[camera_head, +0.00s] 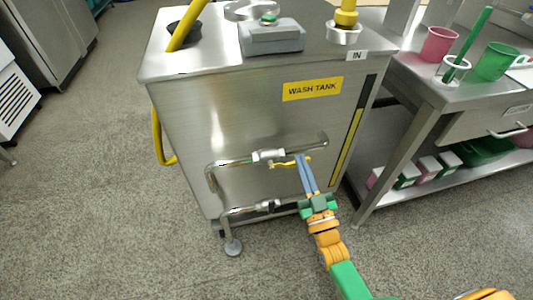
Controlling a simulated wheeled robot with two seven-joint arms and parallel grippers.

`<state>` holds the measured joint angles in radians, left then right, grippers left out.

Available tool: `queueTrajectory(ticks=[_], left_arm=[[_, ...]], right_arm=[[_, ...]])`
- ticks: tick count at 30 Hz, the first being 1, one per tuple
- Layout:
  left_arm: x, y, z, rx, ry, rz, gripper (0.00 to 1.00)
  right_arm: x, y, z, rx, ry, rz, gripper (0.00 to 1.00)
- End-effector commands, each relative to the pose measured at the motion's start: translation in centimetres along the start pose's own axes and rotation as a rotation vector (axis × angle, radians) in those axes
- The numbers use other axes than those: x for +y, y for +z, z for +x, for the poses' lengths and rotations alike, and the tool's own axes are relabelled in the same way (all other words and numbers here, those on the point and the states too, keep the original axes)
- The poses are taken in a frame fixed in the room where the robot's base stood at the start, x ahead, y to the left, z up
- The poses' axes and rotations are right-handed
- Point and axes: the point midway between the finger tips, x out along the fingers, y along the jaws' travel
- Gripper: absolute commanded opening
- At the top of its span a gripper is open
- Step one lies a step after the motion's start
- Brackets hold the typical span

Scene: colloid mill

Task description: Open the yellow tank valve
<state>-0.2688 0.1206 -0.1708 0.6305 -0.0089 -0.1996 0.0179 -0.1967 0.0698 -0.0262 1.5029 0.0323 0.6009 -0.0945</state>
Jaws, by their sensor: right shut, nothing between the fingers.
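The steel wash tank (245,115) stands in the middle and carries a yellow "WASH TANK" label (312,90). A pipe with a valve body (268,155) runs across its front. The yellow valve handle (283,164) lies roughly level along this pipe, pointing right. My right gripper (302,159) reaches up from below with its blue-grey fingers shut and empty. Its fingertips are at the right end of the yellow handle and hide part of it; I cannot tell whether they touch. My left gripper is not in view.
A lower pipe with a dark-handled valve (268,205) runs beneath, close to my right gripper's wrist. A steel bench (440,95) with pink and green cups stands at the right.

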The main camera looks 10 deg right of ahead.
Motion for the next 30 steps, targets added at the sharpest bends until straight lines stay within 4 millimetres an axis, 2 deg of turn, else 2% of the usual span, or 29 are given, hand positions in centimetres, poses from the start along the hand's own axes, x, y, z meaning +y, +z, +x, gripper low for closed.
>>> queueTrajectory(ticks=[10,27,30], left_arm=[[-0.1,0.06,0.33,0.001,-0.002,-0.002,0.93],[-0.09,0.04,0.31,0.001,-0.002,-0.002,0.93],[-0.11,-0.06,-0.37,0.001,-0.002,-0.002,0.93]], right_arm=[[0.1,0.66,-0.84,-0.001,0.039,0.11,0.0],[0.12,0.68,-0.91,0.0,0.044,0.126,0.0],[0.24,0.02,-0.52,0.0,0.043,0.126,0.0]])
